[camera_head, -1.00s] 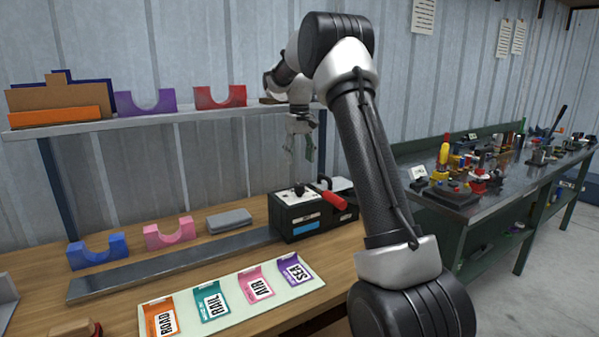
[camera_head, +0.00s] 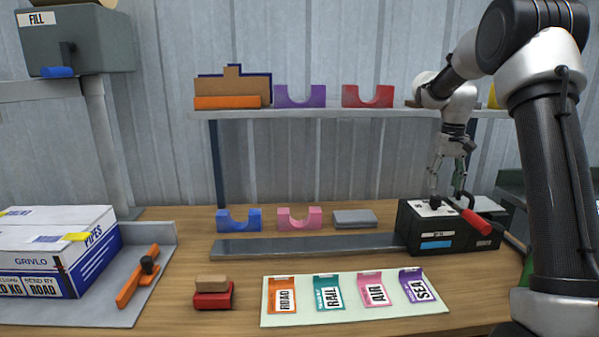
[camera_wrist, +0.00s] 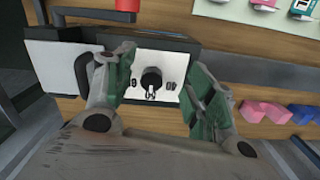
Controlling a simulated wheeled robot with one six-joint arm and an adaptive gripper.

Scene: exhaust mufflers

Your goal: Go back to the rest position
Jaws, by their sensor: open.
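My gripper (camera_head: 449,185) hangs pointing down at the right, above the black box (camera_head: 420,241) with a white top and a red lever (camera_head: 468,217). In the wrist view my gripper (camera_wrist: 160,98) is open and empty, its two green-padded fingers spread apart. The white top plate (camera_wrist: 165,78) with a black knob (camera_wrist: 152,78) shows between them. The fingers look close above the box; I cannot tell the exact gap.
A blue cradle (camera_head: 239,220), a pink cradle (camera_head: 299,218) and a grey block (camera_head: 355,218) stand behind a metal rail (camera_head: 310,246). A label sheet (camera_head: 350,316) lies in front. A carton (camera_head: 40,255) sits left. Above is a shelf (camera_head: 340,113) with purple and red cradles.

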